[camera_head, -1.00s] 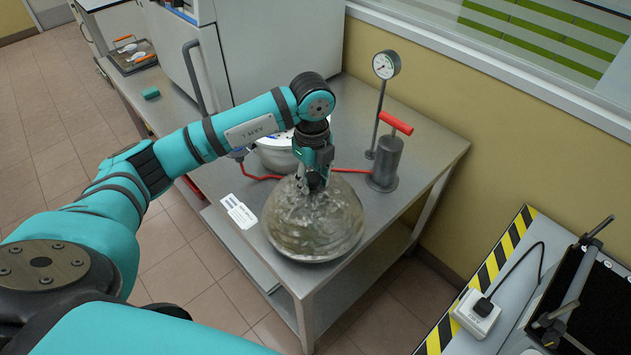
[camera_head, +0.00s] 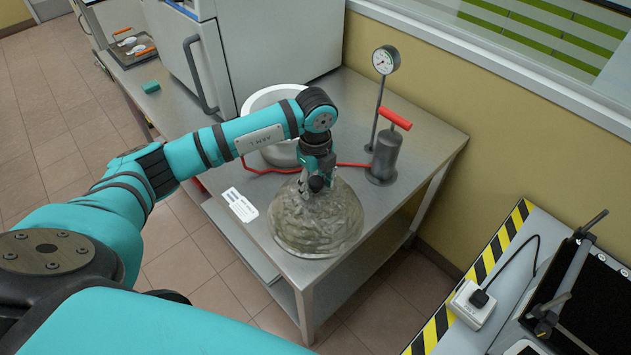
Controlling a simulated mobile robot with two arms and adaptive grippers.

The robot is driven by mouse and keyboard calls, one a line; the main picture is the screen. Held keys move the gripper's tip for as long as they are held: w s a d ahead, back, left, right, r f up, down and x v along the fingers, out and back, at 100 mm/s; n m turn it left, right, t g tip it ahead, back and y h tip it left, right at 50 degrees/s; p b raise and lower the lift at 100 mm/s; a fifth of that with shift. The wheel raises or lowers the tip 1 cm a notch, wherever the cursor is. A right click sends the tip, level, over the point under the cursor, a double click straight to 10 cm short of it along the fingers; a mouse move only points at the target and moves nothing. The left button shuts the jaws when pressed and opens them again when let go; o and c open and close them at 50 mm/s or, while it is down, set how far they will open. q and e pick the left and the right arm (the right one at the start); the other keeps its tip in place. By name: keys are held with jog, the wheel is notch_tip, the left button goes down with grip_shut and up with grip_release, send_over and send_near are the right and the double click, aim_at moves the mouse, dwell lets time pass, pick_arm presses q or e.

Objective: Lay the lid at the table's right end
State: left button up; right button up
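The lid (camera_head: 318,222) is a clear glass dome, rim down at the front right end of the steel table (camera_head: 388,205). Its rim looks to be on or very close to the tabletop. My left gripper (camera_head: 317,183) points down at the top of the dome, its fingers around the dark knob. The fingers look closed on the knob, though the grip is partly hidden. The open white bowl (camera_head: 272,100) stands behind the lid, partly hidden by my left arm. My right gripper is out of view.
A pump with a red handle (camera_head: 385,155) and a pressure gauge (camera_head: 385,61) stand behind the lid to the right. A red hose runs past the bowl. A white label card (camera_head: 239,205) lies left of the lid. A large cabinet (camera_head: 245,50) stands at the back.

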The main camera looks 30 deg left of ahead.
pick_arm(q)
jog(key=shift+r, duration=0.5)
notch_tip(320, 180, up, 11)
jog(key=b, duration=0.3)
jog(key=shift+r, duration=0.15)
